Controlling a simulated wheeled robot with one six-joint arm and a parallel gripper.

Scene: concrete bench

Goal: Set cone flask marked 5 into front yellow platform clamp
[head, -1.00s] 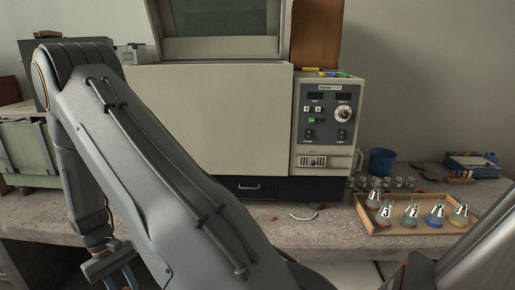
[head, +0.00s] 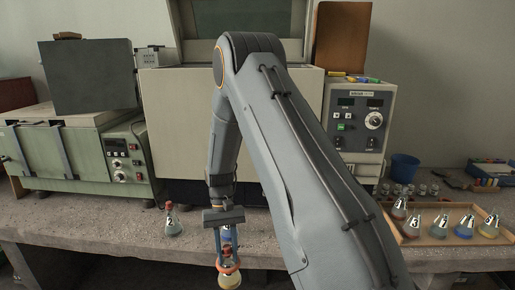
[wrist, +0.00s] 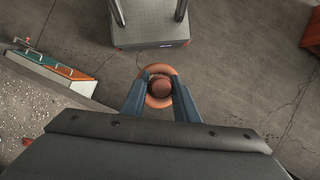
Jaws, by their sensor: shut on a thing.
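My gripper (head: 228,257) hangs in front of the bench edge, low in the middle of the head view. Its blue fingers are shut on a flask (head: 229,281) with an orange ring round it and yellowish contents below. Its number cannot be read. In the wrist view my gripper (wrist: 159,92) points down, with the orange ring and a dark red stopper (wrist: 161,87) between the fingertips. Below them is floor. I cannot make out a yellow platform clamp in either view.
A flask marked 2 (head: 173,223) stands alone on the bench, left of my gripper. A wooden tray (head: 408,241) at right holds several flasks. A green machine (head: 82,150) is at left. A board with teal and orange parts (wrist: 81,74) shows in the wrist view.

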